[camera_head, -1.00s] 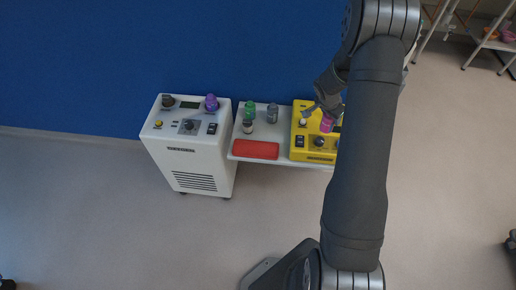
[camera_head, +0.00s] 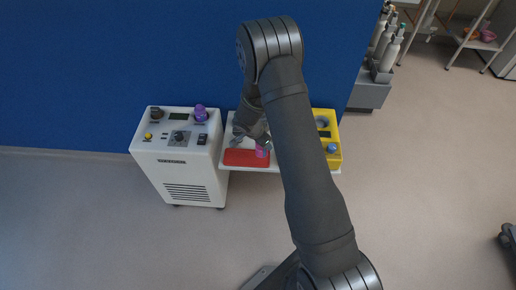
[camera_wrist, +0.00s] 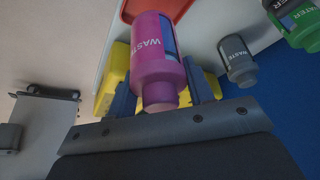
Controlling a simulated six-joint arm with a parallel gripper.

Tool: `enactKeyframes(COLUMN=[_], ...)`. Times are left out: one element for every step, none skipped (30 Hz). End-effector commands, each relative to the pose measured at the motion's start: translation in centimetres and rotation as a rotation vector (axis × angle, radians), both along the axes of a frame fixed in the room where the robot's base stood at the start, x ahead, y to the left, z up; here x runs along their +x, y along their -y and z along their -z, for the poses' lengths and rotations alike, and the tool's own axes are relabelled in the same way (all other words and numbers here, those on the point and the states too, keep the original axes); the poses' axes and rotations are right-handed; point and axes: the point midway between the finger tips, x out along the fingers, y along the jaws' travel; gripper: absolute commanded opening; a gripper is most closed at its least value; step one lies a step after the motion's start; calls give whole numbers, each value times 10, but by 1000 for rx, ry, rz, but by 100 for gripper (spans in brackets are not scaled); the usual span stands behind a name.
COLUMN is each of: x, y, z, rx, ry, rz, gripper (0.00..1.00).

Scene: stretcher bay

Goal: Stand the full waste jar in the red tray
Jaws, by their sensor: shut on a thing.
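My gripper (camera_wrist: 165,95) is shut on a magenta jar (camera_wrist: 158,58) marked WASTE, with one finger on each side of it. In the head view the jar (camera_head: 262,150) appears below my gripper, overlapping the right end of the red tray (camera_head: 240,158). The tray's red rim (camera_wrist: 128,10) also shows at the top of the wrist view, partly behind the jar. I cannot tell whether the jar touches the tray. A grey jar (camera_wrist: 237,62), also marked WASTE, stands apart to the right in the wrist view.
A green jar (camera_wrist: 302,22) marked WATER and a partly cut-off dark jar are near the grey one. A white console (camera_head: 178,148) stands left of the tray, and a yellow device (camera_head: 331,147) to its right. My arm hides part of the shelf between them.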

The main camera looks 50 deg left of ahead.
Motion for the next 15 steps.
enactKeyframes(x=[-4, -5, -7, -8, -8, -9, -9, -9, -9, -9, -9, -9, -9, -9, -9], y=[-7, -10, -13, -15, -16, -17, -17, -17, -17, -16, -16, -16, -16, -16, -16], z=[5, 7, 9, 10, 10, 12, 13, 15, 19, 22, 26, 32, 36, 40, 46], rx=[1, 1, 1, 1, 1, 1, 0, 0, -1, -2, -2, -3, -3, -3, -3], ry=[0, 0, 0, 0, 1, 0, 0, 0, 0, -1, -1, -1, -1, -1, -1], rz=[-1, -1, -1, -1, -1, 0, 0, 0, -1, 0, 0, 0, 0, -1, -1], gripper=[23, 23, 23, 23, 23, 23, 23, 23, 23, 23, 23, 23, 23, 23, 23])
